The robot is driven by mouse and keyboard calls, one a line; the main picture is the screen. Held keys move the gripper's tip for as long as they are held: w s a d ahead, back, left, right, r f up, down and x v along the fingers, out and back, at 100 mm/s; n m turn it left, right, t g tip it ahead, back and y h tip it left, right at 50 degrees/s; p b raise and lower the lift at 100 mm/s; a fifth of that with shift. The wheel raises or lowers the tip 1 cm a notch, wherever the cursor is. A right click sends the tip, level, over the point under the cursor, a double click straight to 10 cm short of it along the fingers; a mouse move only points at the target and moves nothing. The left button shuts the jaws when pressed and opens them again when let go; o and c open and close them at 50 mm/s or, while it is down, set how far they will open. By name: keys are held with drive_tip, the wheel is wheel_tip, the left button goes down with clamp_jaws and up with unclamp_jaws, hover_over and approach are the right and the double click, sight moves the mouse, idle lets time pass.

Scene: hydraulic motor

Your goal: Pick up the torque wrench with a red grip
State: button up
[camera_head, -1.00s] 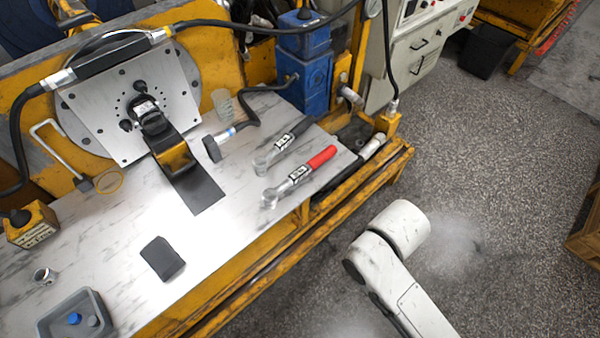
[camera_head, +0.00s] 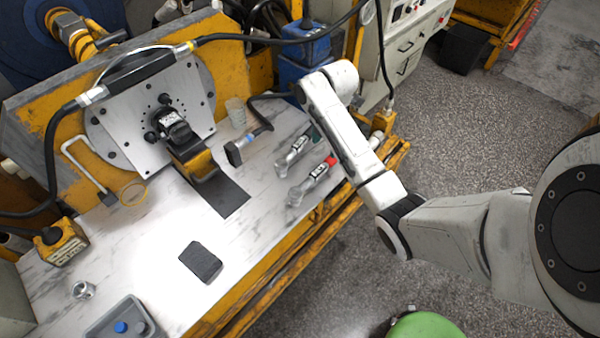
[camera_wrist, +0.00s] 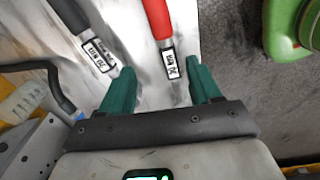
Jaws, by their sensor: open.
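I cannot tell the height gap. A second torque wrench with a dark grip (camera_wrist: 88,40) lies just left, outside the left finger.
A dark rectangular block (camera_head: 200,262), a black-headed hammer (camera_head: 245,145) and a grey tray (camera_head: 122,322) are on the bench. A motor plate (camera_head: 150,120) stands behind. A green container (camera_wrist: 285,28) is on the floor at right.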

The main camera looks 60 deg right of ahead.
sight(320, 173)
drive_tip(key=d, duration=0.1)
drive_tip(key=s+d+n, duration=0.1)
drive_tip(key=d, duration=0.1)
drive_tip(key=shift+r+g, duration=0.2)
drive_tip(key=shift+g, duration=0.1)
wheel_tip(320, 173, down, 10)
drive_tip(key=shift+d+f, duration=0.1)
drive_tip(key=shift+d, duration=0.05)
drive_tip(key=shift+s, duration=0.1)
drive_tip(key=shift+c, duration=0.2)
clamp_jaws()
idle(0.3)
